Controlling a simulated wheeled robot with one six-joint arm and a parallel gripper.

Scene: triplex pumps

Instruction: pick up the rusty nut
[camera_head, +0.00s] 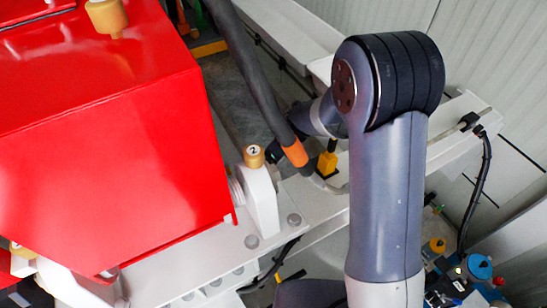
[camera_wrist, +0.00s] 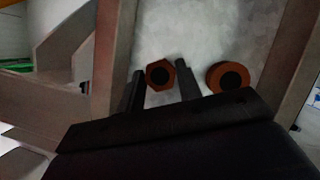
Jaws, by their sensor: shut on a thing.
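In the wrist view, a rusty brown hexagonal nut (camera_wrist: 160,75) with a dark round hole sits between the two black fingers of my gripper (camera_wrist: 161,80). The gripper is shut on the nut. The nut appears at or just above a pale grey, mottled surface; I cannot tell whether it touches it. In the head view, my arm and a dark hose block most of the gripper area, and the nut does not show there.
A rusty round ring (camera_wrist: 228,78) lies just right of the gripper. Brownish-grey beams (camera_wrist: 295,60) flank the surface. In the head view, a large red housing (camera_head: 100,150) fills the left, with a dark hose (camera_head: 250,75) and a white frame (camera_head: 300,200) beside it.

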